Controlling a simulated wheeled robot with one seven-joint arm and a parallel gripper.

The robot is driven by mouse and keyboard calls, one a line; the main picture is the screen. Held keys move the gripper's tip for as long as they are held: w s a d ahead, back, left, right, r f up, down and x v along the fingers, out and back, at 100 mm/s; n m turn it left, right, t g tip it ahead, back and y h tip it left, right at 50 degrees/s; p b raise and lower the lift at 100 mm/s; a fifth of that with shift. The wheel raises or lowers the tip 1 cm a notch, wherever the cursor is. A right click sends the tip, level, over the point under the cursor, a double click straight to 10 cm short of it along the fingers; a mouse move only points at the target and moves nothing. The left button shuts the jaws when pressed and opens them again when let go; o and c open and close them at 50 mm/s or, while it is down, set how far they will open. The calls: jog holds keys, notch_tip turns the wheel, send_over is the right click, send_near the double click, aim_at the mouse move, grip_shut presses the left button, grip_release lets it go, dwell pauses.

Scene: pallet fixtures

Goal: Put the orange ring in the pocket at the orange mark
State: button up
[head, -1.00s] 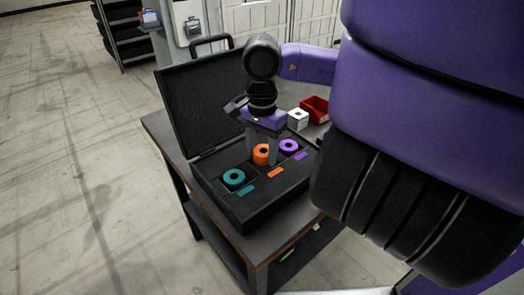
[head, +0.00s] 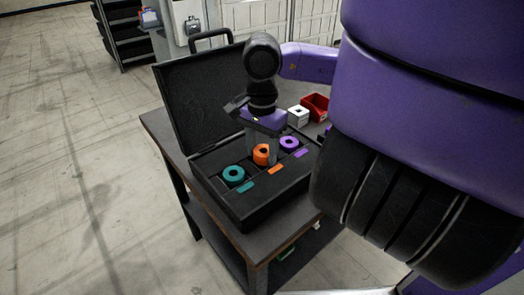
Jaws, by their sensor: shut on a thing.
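The orange ring (head: 261,155) is at the middle pocket of the open black case (head: 237,208), behind the orange mark (head: 276,169). My gripper (head: 262,149) points down from above and is shut on the orange ring, with its fingers at the ring's sides. The ring looks upright and level with its neighbours; I cannot tell whether it touches the pocket floor. A teal ring (head: 233,174) sits in the left pocket behind a teal mark (head: 246,187). A purple ring (head: 289,143) sits in the right pocket behind a purple mark (head: 301,154).
The case's raised lid (head: 198,97) stands behind the pockets, close to my gripper. A white block (head: 298,115) and a red bin (head: 316,106) stand on the table (head: 158,129) behind the case at right. My own arm fills the right side.

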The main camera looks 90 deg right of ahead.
jog(key=shift+f, duration=0.1)
jog(key=o, duration=1.6)
jog(key=o, duration=0.4)
jog(key=shift+r+p, duration=1)
jog(key=shift+r, duration=3.55)
jog(key=shift+s, duration=0.15)
